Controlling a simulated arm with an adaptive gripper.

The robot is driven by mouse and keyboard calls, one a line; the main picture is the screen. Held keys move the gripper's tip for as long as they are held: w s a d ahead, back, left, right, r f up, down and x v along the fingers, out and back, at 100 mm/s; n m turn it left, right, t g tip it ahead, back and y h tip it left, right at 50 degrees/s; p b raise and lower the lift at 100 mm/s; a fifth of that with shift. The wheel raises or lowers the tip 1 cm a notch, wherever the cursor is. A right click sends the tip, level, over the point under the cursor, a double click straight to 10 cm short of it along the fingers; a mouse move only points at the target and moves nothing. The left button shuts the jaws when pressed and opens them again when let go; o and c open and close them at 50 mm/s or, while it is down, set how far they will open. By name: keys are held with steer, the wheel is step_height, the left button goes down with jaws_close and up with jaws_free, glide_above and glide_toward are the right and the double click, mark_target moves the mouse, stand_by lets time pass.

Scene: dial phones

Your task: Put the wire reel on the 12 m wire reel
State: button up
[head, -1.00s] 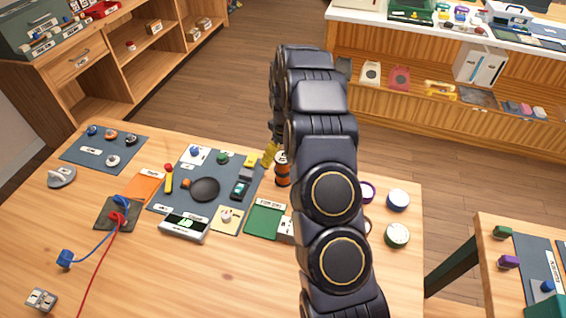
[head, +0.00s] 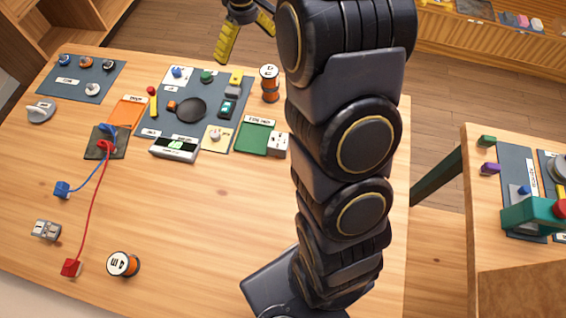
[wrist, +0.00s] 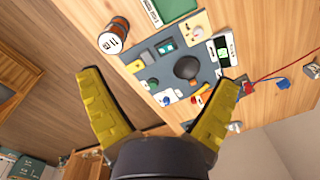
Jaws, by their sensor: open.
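An orange wire reel (head: 270,90) with a white labelled top stands upright near the table's back edge. It shows two orange bands with a flange between, like two reels stacked. It also shows at the upper left of the wrist view (wrist: 114,37), its label seeming to read 12 m. Another orange reel (head: 123,265), with a white label that seems to read 4 m, stands at the front left of the table. My gripper (head: 246,40) has yellow fingers, spread and empty, above and beyond the back edge. It also shows in the wrist view (wrist: 163,78), apart from the reel.
A grey mat (head: 158,122) with a black round dish (head: 190,110) and small parts lies left of the back reel. Red and blue cables lie left. The front middle is clear.

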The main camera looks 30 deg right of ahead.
steer(key=s+a+r, duration=0.2)
steer(key=s+a, duration=0.1)
steer(key=s, duration=0.6)
steer(key=s+a+r+m+g, duration=0.1)
steer(key=s+a+r, duration=0.1)
steer(key=s, duration=0.8)
steer(key=s+a+r+m, duration=0.1)
steer(key=s+a, duration=0.3)
steer(key=s, duration=0.5)
steer(key=shift+s+a+r, duration=0.15)
steer(key=shift+a+r, duration=0.15)
steer(key=shift+r, duration=0.1)
